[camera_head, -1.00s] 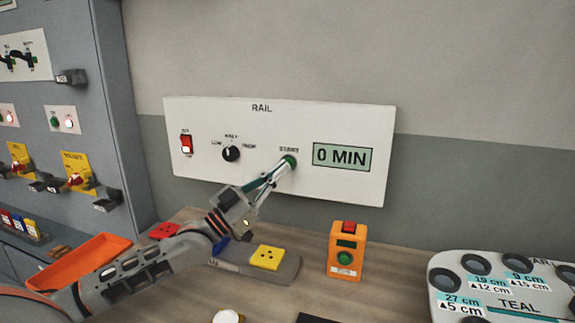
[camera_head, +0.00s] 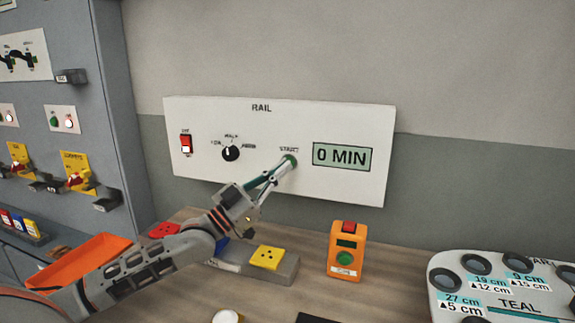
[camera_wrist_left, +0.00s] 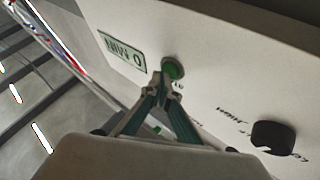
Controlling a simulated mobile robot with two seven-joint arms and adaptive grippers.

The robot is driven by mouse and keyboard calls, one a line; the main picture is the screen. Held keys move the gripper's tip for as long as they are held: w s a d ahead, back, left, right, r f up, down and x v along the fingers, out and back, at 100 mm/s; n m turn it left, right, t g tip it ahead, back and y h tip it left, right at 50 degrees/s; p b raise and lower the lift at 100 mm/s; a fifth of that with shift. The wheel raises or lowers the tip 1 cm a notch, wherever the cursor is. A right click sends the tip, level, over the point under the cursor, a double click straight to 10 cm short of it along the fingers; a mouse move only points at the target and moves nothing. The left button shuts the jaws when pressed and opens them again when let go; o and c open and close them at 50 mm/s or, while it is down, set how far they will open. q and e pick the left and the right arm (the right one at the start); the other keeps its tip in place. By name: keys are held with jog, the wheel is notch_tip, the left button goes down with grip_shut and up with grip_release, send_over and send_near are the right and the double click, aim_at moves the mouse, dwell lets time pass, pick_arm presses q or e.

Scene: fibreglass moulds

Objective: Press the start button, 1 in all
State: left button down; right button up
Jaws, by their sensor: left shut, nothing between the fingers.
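The green start button (camera_head: 291,160) sits on the white RAIL panel (camera_head: 215,112), left of the display (camera_head: 341,156), which reads 0 MIN. My left gripper (camera_head: 289,166) is shut and empty, with its fingertips at the button and covering part of it. The left wrist view shows the shut fingertips (camera_wrist_left: 164,80) just at the lower edge of the button (camera_wrist_left: 173,69). I cannot tell whether they touch it or whether it is pushed in. My right gripper is not in view.
The panel also has a red and white switch (camera_head: 186,144) and a black knob (camera_head: 230,153). On the bench below stand an orange box with a green button (camera_head: 345,250), a yellow block (camera_head: 267,257), an orange tray (camera_head: 93,258) and a TEAL plate with holes (camera_head: 520,290).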

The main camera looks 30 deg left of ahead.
pick_arm(q)
jog(key=shift+w+a, duration=0.1)
jog(key=shift+w, duration=0.15)
dwell(0.5)
jog(key=shift+s+d+p, duration=0.2)
jog(key=shift+s+p, duration=0.5)
jog(key=shift+s, duration=0.15)
